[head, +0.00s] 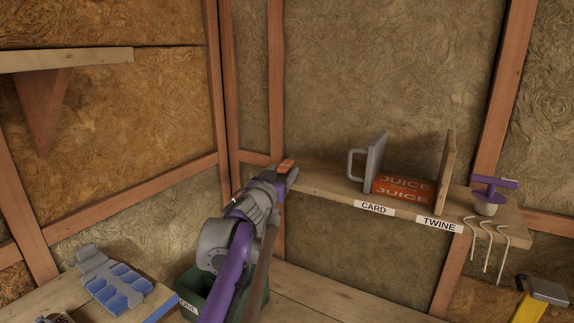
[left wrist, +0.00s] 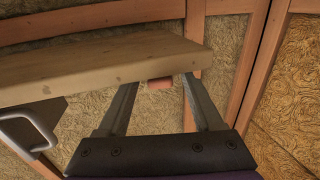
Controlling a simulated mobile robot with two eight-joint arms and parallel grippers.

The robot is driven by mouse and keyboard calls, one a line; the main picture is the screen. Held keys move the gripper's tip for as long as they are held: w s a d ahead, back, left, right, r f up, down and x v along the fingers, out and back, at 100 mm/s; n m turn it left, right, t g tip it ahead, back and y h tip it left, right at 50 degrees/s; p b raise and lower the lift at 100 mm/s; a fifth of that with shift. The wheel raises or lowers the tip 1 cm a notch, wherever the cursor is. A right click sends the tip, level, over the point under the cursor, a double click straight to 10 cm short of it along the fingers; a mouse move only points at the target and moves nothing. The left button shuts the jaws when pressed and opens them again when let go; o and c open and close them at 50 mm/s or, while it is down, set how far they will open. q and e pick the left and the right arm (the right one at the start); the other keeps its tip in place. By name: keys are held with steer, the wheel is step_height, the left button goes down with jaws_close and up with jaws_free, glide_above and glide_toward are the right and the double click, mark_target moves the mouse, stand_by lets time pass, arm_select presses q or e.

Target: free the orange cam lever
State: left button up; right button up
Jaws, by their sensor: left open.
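The orange cam lever (head: 286,165) shows as a small orange piece at the left end of the wall shelf (head: 326,177). In the left wrist view a small orange-red piece (left wrist: 159,84) sits at the shelf's edge, partly hidden by the board. My left gripper (head: 285,176) is at that shelf end, close to the lever. In the left wrist view its two fingers are apart, with the orange piece between their tips. I cannot tell whether either finger touches it. My right gripper is not in view.
The shelf holds orange JUICE boxes (head: 404,188) between a grey handled bookend (head: 374,162) and a wooden upright (head: 447,165). A purple-handled object (head: 491,193) stands at its right end, above hanging hooks (head: 486,243).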

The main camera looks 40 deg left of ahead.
mark_target(287, 162)
arm_select(q)
steer(key=x, duration=0.5)
steer(key=shift+p, duration=0.35)
jaws_close()
